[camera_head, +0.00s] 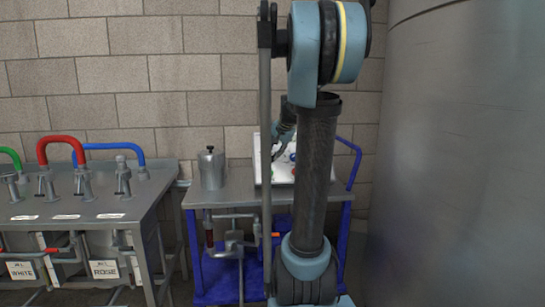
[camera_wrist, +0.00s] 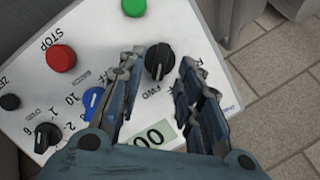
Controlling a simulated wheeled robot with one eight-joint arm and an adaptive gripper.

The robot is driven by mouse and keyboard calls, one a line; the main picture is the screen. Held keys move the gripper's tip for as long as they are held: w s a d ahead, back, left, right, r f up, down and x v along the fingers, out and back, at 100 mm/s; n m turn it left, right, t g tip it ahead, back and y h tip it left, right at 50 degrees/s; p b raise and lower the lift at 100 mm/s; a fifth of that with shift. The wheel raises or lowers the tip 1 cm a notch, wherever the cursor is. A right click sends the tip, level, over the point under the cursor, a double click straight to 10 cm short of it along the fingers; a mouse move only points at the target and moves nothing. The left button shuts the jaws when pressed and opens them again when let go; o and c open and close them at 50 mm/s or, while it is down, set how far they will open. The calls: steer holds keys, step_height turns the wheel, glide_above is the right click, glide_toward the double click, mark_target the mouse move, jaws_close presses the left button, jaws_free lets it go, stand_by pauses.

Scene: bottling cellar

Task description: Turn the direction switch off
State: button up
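The direction switch (camera_wrist: 158,60) is a black rotary knob on a white control panel (camera_wrist: 90,20) in the wrist view. The label FWD is printed below it, and a second label at its right is partly covered by a finger. A pale line on the knob points roughly down, toward FWD. My gripper (camera_wrist: 161,70) is open, with one fingertip to each side of the knob. I cannot tell whether either finger touches it. In the head view, the panel (camera_head: 266,165) stands on a cart, partly hidden by my arm, and my gripper (camera_head: 277,150) is at its face.
A red STOP button (camera_wrist: 61,58), a green button (camera_wrist: 133,7), a blue knob (camera_wrist: 93,100) and a black numbered knob (camera_wrist: 46,136) share the panel. A metal canister (camera_head: 211,170) stands left of it on the cart (camera_head: 240,196). A large tank (camera_head: 455,150) is at the right.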

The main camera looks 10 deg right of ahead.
mark_target(271, 157)
steer(key=shift+x, duration=1.35)
steer(key=shift+s, duration=0.1)
jaws_close()
